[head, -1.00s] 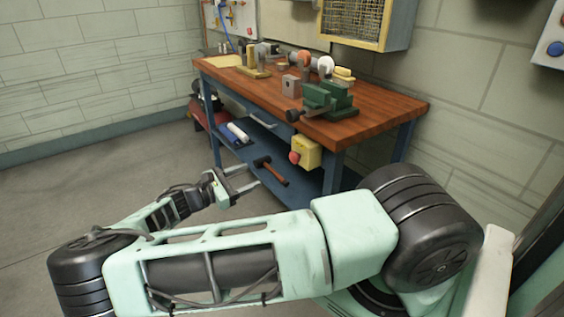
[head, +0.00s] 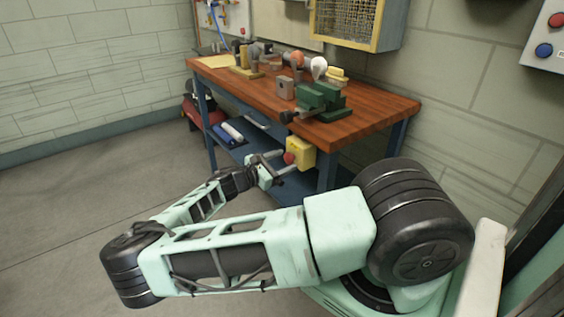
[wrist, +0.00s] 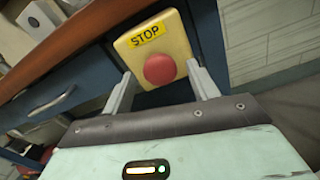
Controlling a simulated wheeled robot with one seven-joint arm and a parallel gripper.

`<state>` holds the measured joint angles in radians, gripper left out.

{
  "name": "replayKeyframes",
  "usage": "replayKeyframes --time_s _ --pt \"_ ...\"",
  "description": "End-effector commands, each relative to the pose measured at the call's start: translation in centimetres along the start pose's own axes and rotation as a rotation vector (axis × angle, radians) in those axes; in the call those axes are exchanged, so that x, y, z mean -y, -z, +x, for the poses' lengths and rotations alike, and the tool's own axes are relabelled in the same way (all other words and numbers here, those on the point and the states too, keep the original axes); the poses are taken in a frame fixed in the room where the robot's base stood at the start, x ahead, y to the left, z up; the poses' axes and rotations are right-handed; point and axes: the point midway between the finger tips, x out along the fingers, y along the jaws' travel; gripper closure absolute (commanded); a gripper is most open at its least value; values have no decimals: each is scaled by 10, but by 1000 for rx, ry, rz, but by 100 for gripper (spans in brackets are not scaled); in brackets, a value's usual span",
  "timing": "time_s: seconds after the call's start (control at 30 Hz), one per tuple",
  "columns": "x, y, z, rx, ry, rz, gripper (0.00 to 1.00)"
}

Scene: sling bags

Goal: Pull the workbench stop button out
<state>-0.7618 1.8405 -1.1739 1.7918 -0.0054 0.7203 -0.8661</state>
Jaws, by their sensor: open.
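The red stop button (head: 289,158) sits on a yellow box (head: 301,152) at the front of the workbench (head: 365,124), below its wooden top. In the wrist view the round red button (wrist: 160,68) shows under a "STOP" label on the yellow box (wrist: 182,40). My gripper (wrist: 160,80) is open, with one finger to the left and one to the right of the button in that view. The fingers look apart from the button; how far their tips are from the box I cannot tell. In the head view my gripper (head: 280,163) is at the button.
A green vise (head: 320,101) stands on the bench top above the box, with several tools behind it. A blue drawer (wrist: 52,97) lies left of the box in the wrist view. White and blue rolls (head: 229,131) lie on the lower shelf. Floor at left is clear.

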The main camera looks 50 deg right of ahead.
Motion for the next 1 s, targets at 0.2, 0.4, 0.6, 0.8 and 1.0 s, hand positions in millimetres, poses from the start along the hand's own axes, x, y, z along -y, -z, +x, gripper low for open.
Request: replayKeyframes --time_s 0.2,0.4,0.6,0.8,1.0 --pt "0 0 0 0 1 0 52" --pt "0 0 0 0 0 0 100" --pt "0 0 -13 -3 2 0 100" --pt "0 0 -19 1 2 0 100" --pt "0 0 -19 1 1 0 41"
